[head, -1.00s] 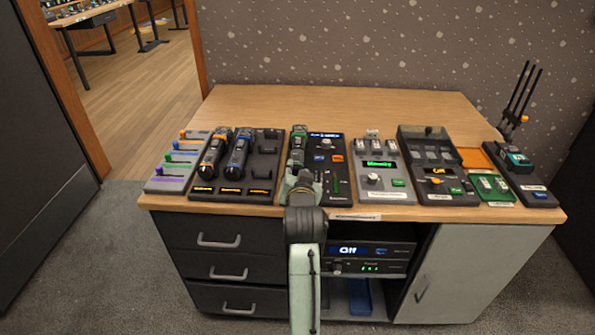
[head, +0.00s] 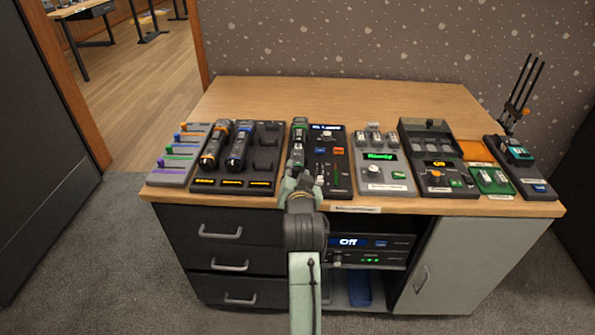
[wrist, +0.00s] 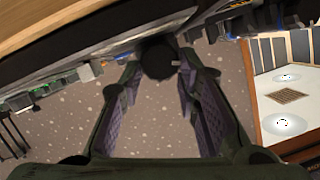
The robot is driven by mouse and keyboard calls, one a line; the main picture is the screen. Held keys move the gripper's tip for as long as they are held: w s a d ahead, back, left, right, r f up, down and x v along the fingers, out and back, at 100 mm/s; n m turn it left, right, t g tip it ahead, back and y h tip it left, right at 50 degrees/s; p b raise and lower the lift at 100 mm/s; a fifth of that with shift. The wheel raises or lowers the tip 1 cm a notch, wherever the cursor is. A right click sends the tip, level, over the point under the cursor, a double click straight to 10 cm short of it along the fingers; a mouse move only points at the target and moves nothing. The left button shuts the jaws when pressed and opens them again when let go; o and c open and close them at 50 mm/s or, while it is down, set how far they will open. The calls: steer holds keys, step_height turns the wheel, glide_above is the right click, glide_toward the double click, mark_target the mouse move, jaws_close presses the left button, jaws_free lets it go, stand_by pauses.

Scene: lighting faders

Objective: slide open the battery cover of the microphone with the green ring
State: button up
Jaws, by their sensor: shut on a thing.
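The microphone with the green ring (head: 299,134) lies lengthwise on the left side of a dark control panel, ring end away from me. My gripper (head: 298,178) is at the microphone's near end. In the wrist view, my gripper's fingers (wrist: 158,78) stand on either side of a dark round end of the microphone (wrist: 157,58), shut on it. The battery cover cannot be made out; my gripper and arm hide the near part of the microphone.
To the left, a dark cradle (head: 262,160) holds an orange-ringed microphone (head: 215,145) and a blue-ringed microphone (head: 240,145). A fader panel (head: 332,160) is close on the right, with a charger (head: 382,165) beyond. The wooden tabletop (head: 340,95) behind is clear.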

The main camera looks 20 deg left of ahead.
steer(key=shift+s+d, duration=0.2)
steer(key=shift+s, duration=0.5)
steer(key=o, duration=1.2)
